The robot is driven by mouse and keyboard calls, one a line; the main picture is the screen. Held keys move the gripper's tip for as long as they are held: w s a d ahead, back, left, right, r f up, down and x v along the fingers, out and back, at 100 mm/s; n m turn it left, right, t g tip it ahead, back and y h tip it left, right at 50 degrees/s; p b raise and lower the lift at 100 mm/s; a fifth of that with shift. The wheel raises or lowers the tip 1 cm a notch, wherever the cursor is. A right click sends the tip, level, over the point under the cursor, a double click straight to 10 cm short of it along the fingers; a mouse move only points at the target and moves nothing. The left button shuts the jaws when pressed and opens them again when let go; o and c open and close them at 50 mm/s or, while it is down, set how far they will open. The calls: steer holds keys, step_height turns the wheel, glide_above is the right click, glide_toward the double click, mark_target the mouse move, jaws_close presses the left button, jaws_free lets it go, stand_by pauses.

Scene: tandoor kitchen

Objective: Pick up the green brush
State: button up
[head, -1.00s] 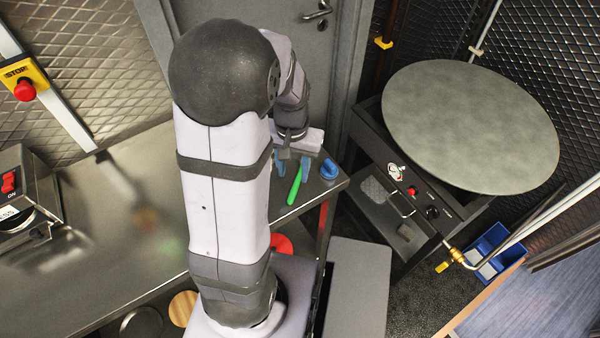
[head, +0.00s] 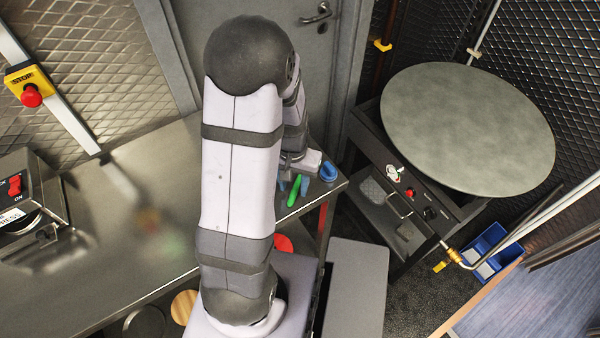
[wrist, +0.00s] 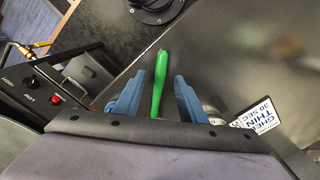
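The green brush (head: 294,190) lies on the steel counter near its right end. In the wrist view its green handle (wrist: 158,82) points away from my gripper, between the two fingers. My gripper (head: 293,187) has blue fingers and is open, one finger on each side of the handle. In the wrist view dark gaps show between the handle and both fingers (wrist: 160,97). The brush's near end is hidden by the gripper body, and I cannot tell the height of the fingertips above the counter.
A round blue item (head: 328,170) stands right of the gripper near the counter (head: 100,250) edge. A griddle with a round plate (head: 468,130) stands to the right.

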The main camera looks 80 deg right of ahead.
steer(key=shift+f, duration=0.95)
jaws_close()
steer(key=shift+r, duration=0.15)
